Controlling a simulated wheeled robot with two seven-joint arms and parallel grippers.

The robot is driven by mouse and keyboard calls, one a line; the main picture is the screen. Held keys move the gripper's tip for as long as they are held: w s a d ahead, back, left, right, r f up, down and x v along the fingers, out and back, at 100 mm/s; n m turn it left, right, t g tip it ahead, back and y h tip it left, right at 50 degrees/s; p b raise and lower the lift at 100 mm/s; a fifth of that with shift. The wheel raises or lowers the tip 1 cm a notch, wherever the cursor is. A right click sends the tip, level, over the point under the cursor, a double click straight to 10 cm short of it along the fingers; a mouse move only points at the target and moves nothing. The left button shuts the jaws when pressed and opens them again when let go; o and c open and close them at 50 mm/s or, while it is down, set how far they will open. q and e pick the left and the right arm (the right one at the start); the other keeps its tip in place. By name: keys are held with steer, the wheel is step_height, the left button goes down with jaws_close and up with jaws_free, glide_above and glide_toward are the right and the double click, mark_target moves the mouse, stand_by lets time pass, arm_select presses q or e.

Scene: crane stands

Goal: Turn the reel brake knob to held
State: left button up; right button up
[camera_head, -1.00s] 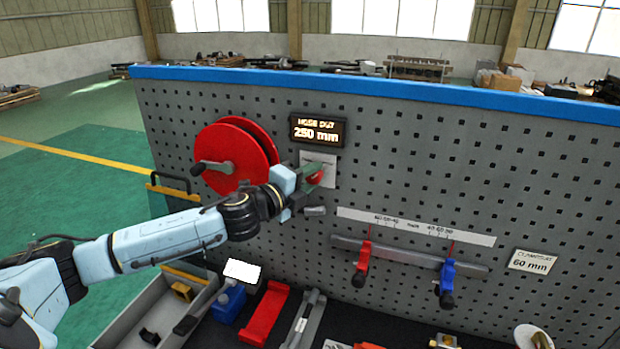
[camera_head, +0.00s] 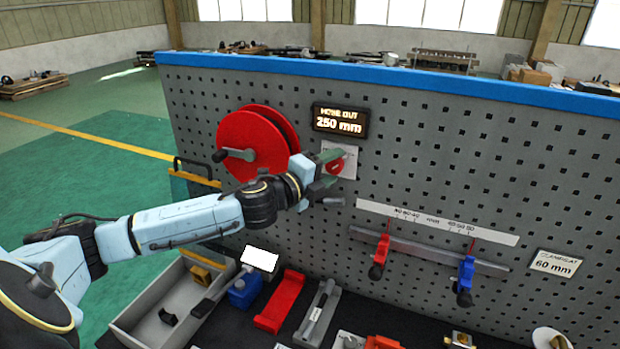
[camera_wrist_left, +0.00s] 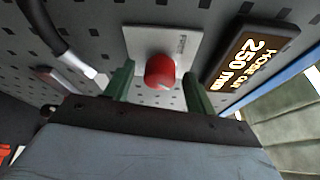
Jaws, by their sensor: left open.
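The red reel brake knob (camera_head: 338,165) sits on a pale plate (camera_head: 352,160) on the pegboard, below the hose-out display. In the left wrist view the round red knob (camera_wrist_left: 160,71) stands between the two green fingers of my left gripper (camera_wrist_left: 158,88), with gaps on both sides. My left gripper (camera_head: 331,168) is open in front of the plate. The knob's pointer and most of the plate's lettering are too small or hidden to read. The red hose reel (camera_head: 250,145) with its dark crank is left of the knob. My right gripper is not in view.
The display (camera_head: 340,119) reads 250 mm. A grey nozzle (camera_head: 333,200) is just below my gripper. A rail with a red clamp (camera_head: 380,257) and a blue clamp (camera_head: 466,280) is lower right. A grey tray (camera_head: 140,317) and tools lie on the bench below.

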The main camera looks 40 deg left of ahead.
arm_select(q)
steer(key=s+a+b, duration=0.1)
steer(key=s+b, duration=0.1)
steer(key=s, duration=1)
steer(key=shift+s+a+r, duration=0.25)
steer(key=shift+s+a, duration=0.1)
steer(key=shift+a, duration=0.05)
stand_by(0.6)
